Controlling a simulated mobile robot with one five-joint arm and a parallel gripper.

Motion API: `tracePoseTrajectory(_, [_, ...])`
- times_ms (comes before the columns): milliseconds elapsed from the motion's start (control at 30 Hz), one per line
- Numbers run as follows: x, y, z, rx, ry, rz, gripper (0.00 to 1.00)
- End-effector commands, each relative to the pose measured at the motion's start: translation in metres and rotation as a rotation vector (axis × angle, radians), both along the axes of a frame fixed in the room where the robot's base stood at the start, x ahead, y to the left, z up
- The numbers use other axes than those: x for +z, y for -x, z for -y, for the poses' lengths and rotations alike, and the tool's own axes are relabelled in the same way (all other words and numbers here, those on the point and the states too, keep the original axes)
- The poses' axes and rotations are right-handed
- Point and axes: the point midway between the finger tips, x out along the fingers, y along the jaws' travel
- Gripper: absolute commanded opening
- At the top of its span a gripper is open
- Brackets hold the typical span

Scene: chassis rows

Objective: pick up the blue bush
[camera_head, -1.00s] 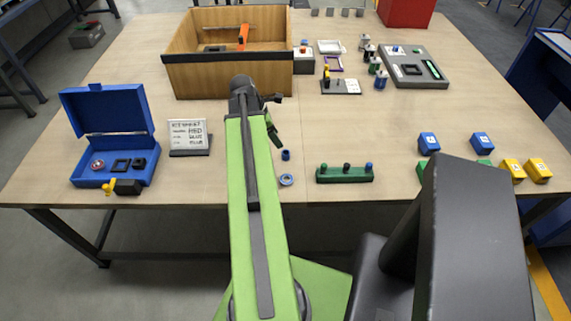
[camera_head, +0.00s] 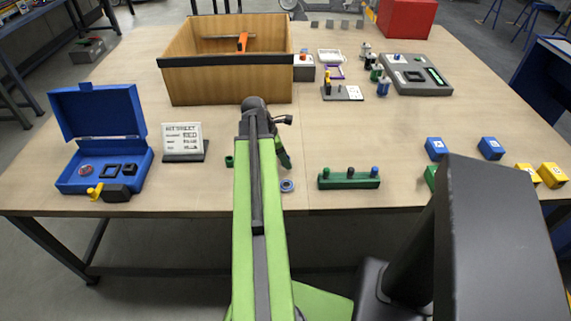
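My gripper (camera_head: 285,160) points down over the table's front middle, at the end of my green arm. It is small and seen partly edge-on, so I cannot tell whether it is open or shut. The small blue bush seen earlier just right of my arm does not show now. The gripper covers that spot, and I cannot tell whether it holds the bush. A flat blue-grey ring (camera_head: 287,185) lies just in front of the gripper. A small green bush (camera_head: 229,161) stands just left of my arm.
A green holder with several pegs (camera_head: 349,179) stands right of the ring. A kit sign (camera_head: 184,142) and an open blue case (camera_head: 100,140) are at left. A wooden bin (camera_head: 230,85) stands behind. Blue blocks (camera_head: 436,148) are at right. The table between is clear.

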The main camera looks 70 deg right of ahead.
Motion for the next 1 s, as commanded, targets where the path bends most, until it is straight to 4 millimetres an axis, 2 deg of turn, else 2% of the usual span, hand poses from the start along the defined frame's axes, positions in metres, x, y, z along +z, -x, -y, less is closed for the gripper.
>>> tracePoseTrajectory(67, [0.000, 0.000, 0.000, 0.000, 0.000, 0.000, 0.43])
tracePoseTrajectory(400, [0.000, 0.000, 0.000, 0.000, 0.000, 0.000, 0.00])
tracePoseTrajectory(767, [0.004, -0.001, -0.001, 0.001, 0.000, 0.000, 0.00])
tracePoseTrajectory(1000, [0.027, -0.003, -0.001, 0.005, 0.000, 0.000, 0.00])
